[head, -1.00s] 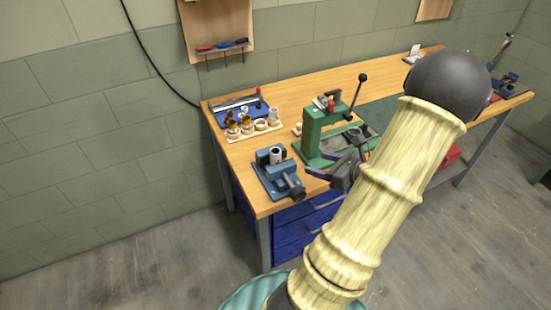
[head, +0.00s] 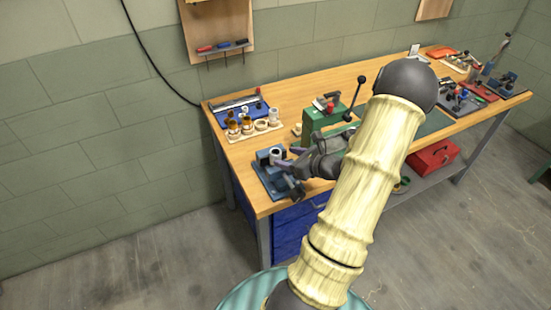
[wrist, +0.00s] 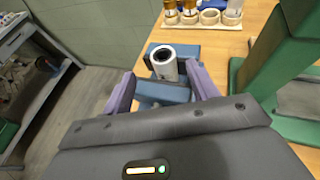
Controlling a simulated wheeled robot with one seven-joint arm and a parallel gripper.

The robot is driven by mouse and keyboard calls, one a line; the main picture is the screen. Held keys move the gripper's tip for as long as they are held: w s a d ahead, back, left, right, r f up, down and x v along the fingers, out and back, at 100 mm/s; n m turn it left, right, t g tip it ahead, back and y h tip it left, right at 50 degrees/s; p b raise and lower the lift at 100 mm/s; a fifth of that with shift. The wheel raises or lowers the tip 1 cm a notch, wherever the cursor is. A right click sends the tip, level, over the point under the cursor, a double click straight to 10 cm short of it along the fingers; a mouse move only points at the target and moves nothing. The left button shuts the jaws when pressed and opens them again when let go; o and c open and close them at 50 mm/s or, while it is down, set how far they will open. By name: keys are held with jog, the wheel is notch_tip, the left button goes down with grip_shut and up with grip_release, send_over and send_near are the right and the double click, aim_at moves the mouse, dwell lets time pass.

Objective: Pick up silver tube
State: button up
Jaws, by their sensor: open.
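The silver tube (wrist: 164,62) stands upright in the blue vise (wrist: 165,92) and shows its dark open top in the wrist view. In the head view the tube (head: 275,154) is small, in the blue vise (head: 272,181) at the bench's near left corner. My gripper (wrist: 160,82) is open, with its two purple-grey fingers apart to the left and right below the tube in the picture. In the head view my gripper (head: 287,158) reaches from the right toward the vise. I cannot tell whether the fingers are level with the tube. Its lower part is partly hidden.
A green press (head: 317,120) stands just right of the vise, close to my arm. A wooden holder (head: 253,131) with several cups and a blue tray (head: 238,107) lie behind. A red toolbox (head: 433,158) sits on the lower shelf. Bare bench (head: 290,93) lies behind the press.

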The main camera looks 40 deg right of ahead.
aim_at(280, 154)
jog(key=shift+w, duration=0.1)
jog(key=x, duration=0.1)
jog(key=p+x, duration=0.1)
jog(key=x, duration=0.1)
jog(key=p+x, duration=0.1)
jog(key=x, duration=0.1)
jog(key=shift+w+d, duration=0.1)
jog(key=shift+d, duration=0.15)
jog(key=shift+c, duration=0.2)
jog(key=c, duration=1)
